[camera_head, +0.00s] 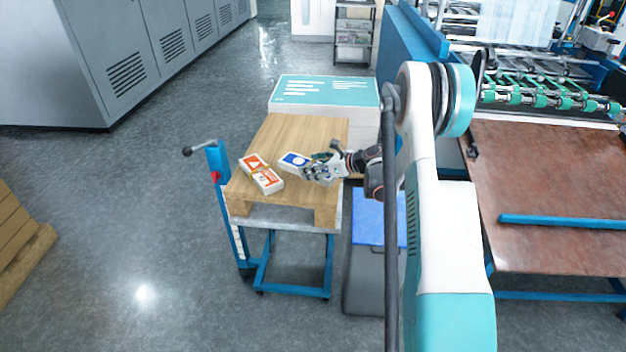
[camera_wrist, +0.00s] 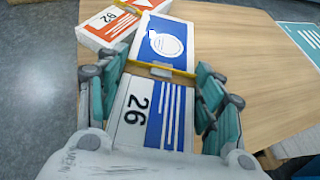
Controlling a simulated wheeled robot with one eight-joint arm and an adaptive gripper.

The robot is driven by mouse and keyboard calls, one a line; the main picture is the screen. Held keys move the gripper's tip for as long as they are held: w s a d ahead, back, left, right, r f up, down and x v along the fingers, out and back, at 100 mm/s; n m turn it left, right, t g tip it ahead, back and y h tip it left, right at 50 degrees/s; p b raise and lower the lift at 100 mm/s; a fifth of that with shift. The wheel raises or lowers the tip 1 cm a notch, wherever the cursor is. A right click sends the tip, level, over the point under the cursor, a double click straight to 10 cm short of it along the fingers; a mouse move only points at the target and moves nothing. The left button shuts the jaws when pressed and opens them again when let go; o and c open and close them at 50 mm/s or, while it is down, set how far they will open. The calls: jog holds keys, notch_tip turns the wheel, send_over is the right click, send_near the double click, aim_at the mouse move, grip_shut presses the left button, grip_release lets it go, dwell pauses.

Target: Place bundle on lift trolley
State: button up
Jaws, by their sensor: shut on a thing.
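The blue-and-white bundle (camera_wrist: 150,105), marked 26 and tied with a yellow band, is held by my gripper (camera_wrist: 165,78). My gripper is shut on it, with fingers on both sides. In the head view the bundle (camera_head: 294,160) is over the wooden top of the lift trolley (camera_head: 290,135); I cannot tell whether it touches the wood. My gripper (camera_head: 312,172) comes in from the right. An orange-and-white bundle (camera_head: 262,174), marked 92 in the wrist view (camera_wrist: 108,24), lies on the trolley top to the left, close to the held bundle. The trolley has a blue frame (camera_head: 262,262) and lever.
A teal-topped box (camera_head: 325,91) stands behind the trolley. A machine with a brown table (camera_head: 550,190) is at the right. A blue-topped item (camera_head: 374,216) stands beside the trolley. Grey cabinets (camera_head: 150,50) and a wooden pallet (camera_head: 20,245) are at left. The trolley's far surface is bare.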

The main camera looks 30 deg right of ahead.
aim_at(313, 183)
notch_tip(313, 183, down, 4)
jog(key=shift+f+b, duration=0.2)
jog(key=shift+b, duration=0.6)
jog(key=shift+r, duration=0.1)
jog(key=o, duration=1.3)
jog(key=shift+s+d+r, duration=0.2)
jog(key=p+v, duration=0.4)
jog(key=v, duration=0.7)
jog(key=shift+s, duration=0.2)
